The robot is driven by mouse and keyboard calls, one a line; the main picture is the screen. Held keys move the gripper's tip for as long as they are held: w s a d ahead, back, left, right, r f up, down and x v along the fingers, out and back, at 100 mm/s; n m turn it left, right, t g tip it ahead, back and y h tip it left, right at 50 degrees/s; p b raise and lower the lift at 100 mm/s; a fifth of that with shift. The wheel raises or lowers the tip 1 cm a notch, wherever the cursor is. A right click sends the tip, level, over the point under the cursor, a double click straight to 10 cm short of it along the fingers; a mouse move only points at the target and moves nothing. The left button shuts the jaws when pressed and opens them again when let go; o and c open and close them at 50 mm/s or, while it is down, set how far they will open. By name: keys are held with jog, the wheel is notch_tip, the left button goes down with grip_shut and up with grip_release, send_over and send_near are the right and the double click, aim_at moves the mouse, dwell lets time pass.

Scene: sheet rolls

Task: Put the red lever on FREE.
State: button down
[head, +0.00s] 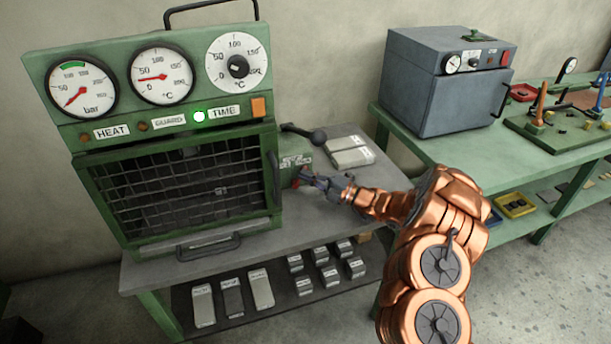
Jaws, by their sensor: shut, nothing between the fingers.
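A small green box (293,162) with a pale label sits on the right side of the green press-like machine (52,72). The lettering on its label is too small to read. A small bit of red (296,184), which looks like part of the red lever, shows low on this box. My gripper (308,182) is shut and empty, with its tips right at the red part. The gripper hides most of the lever, so I cannot tell which way it points or whether the tips touch it.
A dark handle with a round black knob (318,136) sticks out above the green box. Pale packets (350,152) lie behind on the grey table (355,190). A grey oven-like box (430,95) stands on a green bench at the right. The tabletop around my gripper is mostly clear.

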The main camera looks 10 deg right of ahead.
jog(key=v, duration=1.1)
jog(key=shift+d, duration=0.15)
